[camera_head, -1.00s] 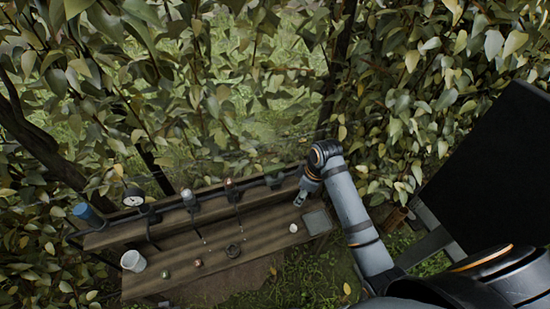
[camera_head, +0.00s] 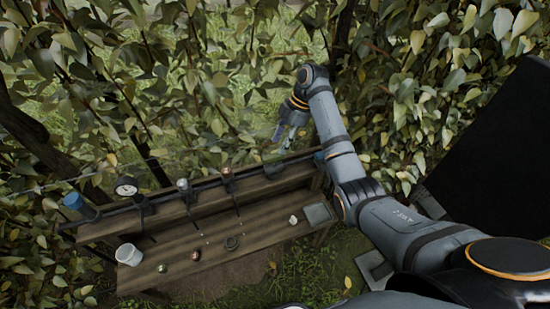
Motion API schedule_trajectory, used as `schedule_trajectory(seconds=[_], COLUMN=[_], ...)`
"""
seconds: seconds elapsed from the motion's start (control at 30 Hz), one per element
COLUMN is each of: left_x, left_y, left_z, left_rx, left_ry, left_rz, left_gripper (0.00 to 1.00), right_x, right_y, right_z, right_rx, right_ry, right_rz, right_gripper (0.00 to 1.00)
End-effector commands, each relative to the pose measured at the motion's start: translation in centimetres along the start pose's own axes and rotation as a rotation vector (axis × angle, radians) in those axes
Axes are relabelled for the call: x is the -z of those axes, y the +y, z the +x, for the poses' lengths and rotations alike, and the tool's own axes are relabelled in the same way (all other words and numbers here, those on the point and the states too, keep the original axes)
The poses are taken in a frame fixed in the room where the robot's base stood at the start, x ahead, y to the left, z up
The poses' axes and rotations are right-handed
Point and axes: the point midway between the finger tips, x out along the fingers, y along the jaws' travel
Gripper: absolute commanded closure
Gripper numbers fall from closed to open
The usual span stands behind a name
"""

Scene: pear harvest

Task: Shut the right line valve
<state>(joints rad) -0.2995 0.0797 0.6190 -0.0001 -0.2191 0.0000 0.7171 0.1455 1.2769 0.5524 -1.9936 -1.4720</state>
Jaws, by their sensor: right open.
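A dark line runs along the raised back shelf of the wooden bench (camera_head: 190,245). The right line valve (camera_head: 227,173), with an orange-red top, sits on this line, and a thin dark lever reaches from it toward the bench front. A second valve (camera_head: 183,185) with a pale top and a similar lever stands to its left. My right gripper (camera_head: 284,136) is open and empty, above and to the right of the right valve, clear of it. My left gripper is out of view.
A round gauge (camera_head: 126,188) and a blue cylinder (camera_head: 77,204) stand at the line's left. On the bench are a white cup (camera_head: 129,255), a dark ring (camera_head: 232,242), small round items and a grey square plate (camera_head: 318,214). Leafy branches crowd behind.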

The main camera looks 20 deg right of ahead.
Motion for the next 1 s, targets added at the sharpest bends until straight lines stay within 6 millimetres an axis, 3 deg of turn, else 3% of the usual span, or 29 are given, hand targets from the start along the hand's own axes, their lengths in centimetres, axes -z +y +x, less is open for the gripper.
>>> schedule_trajectory(seconds=[0.1,0.3,0.63,0.93,1.0], left_x=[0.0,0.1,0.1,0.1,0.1], left_y=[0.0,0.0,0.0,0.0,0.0], left_z=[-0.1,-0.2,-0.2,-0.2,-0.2], left_rx=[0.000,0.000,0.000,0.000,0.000], left_ry=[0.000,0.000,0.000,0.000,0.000], left_rz=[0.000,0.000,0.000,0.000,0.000], left_gripper=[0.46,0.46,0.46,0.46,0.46], right_x=[0.1,0.0,0.0,0.0,0.0], right_y=[-0.1,0.0,0.0,0.0,0.0], right_z=[2.4,4.8,5.2,5.2,5.2], right_rx=[0.003,0.001,-0.001,-0.001,-0.001], right_ry=[0.001,0.000,-0.001,-0.001,-0.001], right_rz=[0.000,0.001,0.000,0.001,0.001], right_gripper=[0.57,0.57,0.58,0.99,1.00])
